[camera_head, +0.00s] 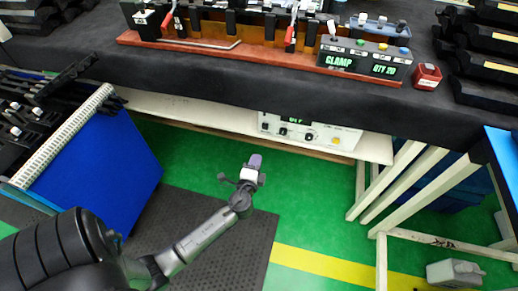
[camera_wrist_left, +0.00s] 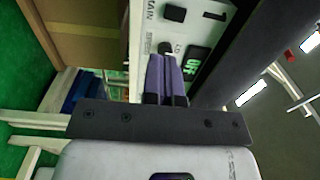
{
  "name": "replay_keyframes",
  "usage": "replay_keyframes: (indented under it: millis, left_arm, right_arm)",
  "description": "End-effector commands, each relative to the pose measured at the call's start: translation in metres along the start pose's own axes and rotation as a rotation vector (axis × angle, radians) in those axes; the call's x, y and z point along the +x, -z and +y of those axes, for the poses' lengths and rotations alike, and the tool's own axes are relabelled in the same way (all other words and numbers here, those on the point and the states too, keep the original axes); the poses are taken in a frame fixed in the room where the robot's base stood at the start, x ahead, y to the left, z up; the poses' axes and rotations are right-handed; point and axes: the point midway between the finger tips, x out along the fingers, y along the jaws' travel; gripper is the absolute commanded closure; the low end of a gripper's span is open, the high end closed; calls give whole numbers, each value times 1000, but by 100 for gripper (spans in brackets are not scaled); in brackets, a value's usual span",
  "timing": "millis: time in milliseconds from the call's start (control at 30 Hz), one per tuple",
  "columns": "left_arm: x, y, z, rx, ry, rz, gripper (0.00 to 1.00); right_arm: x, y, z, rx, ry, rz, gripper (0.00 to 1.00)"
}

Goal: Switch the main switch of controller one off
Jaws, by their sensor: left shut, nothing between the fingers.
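Controller one (camera_head: 310,133) is a white box on the low shelf under the bench. My left gripper (camera_head: 254,161) is below and left of the controller in the head view. Its purple fingers (camera_wrist_left: 165,76) are shut and empty, pointing at the panel near a dark knob (camera_wrist_left: 164,48). My right gripper is not in view.
The dark bench top (camera_head: 250,88) overhangs the white shelf (camera_head: 376,148). A clamp fixture (camera_head: 365,58) stands on it. A blue cart (camera_head: 95,150) is at left, white bench legs (camera_head: 390,180) at right. The green floor between is open.

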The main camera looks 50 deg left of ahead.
Motion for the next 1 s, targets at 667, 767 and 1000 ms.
replay_keyframes:
  millis: [667, 767, 1000]
  left_arm:
    - [-25, 0, 4, 0, 0, 0, 100]
    - [-24, 0, 4, 0, 0, 0, 100]
    - [-24, 0, 4, -1, 0, -2, 100]
  right_arm:
    - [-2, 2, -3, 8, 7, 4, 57]
    - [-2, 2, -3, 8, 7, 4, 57]
    - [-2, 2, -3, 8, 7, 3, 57]
